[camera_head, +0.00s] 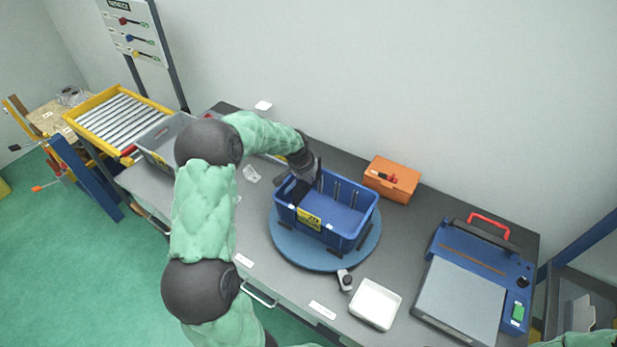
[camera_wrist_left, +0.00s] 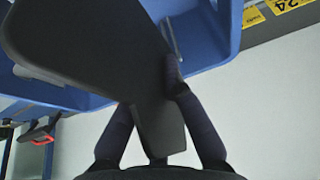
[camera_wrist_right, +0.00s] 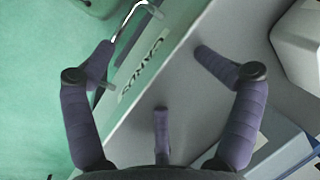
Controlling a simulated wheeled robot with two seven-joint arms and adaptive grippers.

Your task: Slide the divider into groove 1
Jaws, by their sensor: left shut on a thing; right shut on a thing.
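The blue crate (camera_head: 350,238) stands on a round blue turntable (camera_head: 290,248), with a yellow label on its front wall and upright ribs along its inner walls. My left gripper (camera_head: 300,168) is over its back left corner. In the left wrist view my left gripper (camera_wrist_left: 160,110) is shut on the dark flat divider (camera_wrist_left: 90,45), which is tilted across the blue crate (camera_wrist_left: 205,30). The divider's lower edge and its fit in any groove cannot be made out. My right gripper (camera_wrist_right: 155,55) has its fingers wide apart, with nothing seen between them, above the table's front edge.
An orange box (camera_head: 392,178) stands behind the crate at right. A white tray (camera_head: 375,304) and a small dark-and-white object (camera_head: 345,280) lie in front. A blue machine with a grey plate (camera_head: 460,300) fills the right end. A grey bin (camera_head: 158,150) is at left.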

